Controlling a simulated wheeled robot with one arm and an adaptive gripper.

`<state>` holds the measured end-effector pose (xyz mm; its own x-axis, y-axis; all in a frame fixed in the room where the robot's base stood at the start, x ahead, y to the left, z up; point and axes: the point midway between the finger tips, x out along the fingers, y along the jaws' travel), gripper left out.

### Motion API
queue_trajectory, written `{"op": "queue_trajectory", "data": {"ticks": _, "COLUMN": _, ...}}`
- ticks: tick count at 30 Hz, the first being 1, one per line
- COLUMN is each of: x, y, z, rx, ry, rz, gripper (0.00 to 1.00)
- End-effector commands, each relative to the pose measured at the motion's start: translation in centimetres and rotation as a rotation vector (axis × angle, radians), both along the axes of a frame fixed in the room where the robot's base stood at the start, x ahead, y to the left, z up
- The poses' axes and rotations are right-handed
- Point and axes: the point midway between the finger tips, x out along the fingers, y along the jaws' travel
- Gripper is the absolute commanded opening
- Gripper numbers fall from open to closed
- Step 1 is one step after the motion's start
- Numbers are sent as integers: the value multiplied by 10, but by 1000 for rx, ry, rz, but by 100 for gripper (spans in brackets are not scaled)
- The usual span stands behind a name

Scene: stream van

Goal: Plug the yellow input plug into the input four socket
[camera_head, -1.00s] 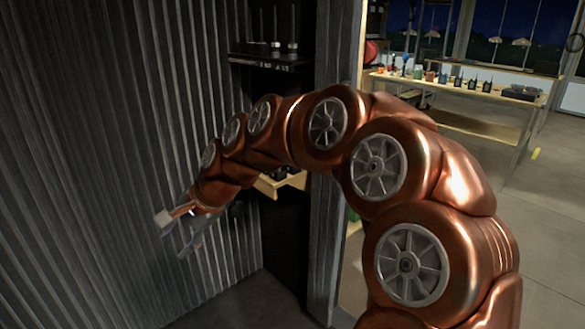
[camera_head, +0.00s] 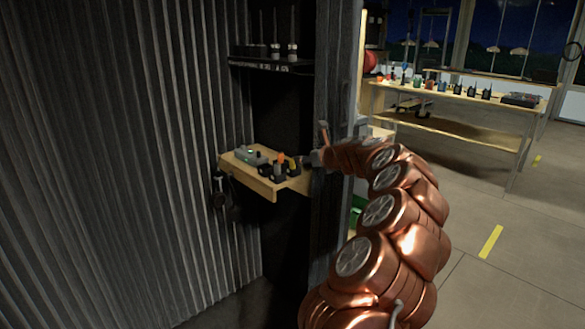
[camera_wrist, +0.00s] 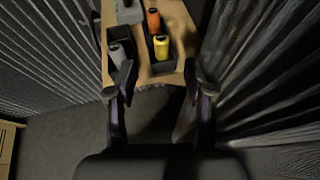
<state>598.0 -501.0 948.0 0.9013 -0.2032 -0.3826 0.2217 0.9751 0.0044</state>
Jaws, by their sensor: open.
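The yellow plug (camera_head: 294,164) stands in a dark holder at the right end of a small wooden shelf (camera_head: 262,186). It also shows in the wrist view (camera_wrist: 162,47), upright beyond my fingers and roughly between their lines. My gripper (camera_head: 318,146) is beside the shelf's right end; in the wrist view my gripper (camera_wrist: 159,92) is open and empty, apart from the plug. A grey box (camera_head: 250,155) with green lights sits on the shelf's left part. No socket labels can be read, so I cannot tell the input four socket.
An orange plug (camera_wrist: 153,20) stands just behind the yellow one, and a grey plug (camera_wrist: 117,52) to its left. A dark upper shelf (camera_head: 270,64) hangs above. Headphones (camera_head: 219,190) hang left of the wooden shelf. A post (camera_head: 333,225) stands close to my arm.

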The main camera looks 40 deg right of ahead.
Motion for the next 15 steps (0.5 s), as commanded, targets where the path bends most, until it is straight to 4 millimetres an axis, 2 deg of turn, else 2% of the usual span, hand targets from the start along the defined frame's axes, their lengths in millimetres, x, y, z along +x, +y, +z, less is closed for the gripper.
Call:
{"op": "queue_trajectory", "data": {"ticks": 6, "x": 26, "y": -4, "z": -12, "rx": -3, "ry": 3, "rz": 5, "gripper": 53}}
{"op": "queue_trajectory", "data": {"ticks": 15, "x": 44, "y": -8, "z": -18, "rx": -4, "ry": 1, "rz": 6, "gripper": 53}}
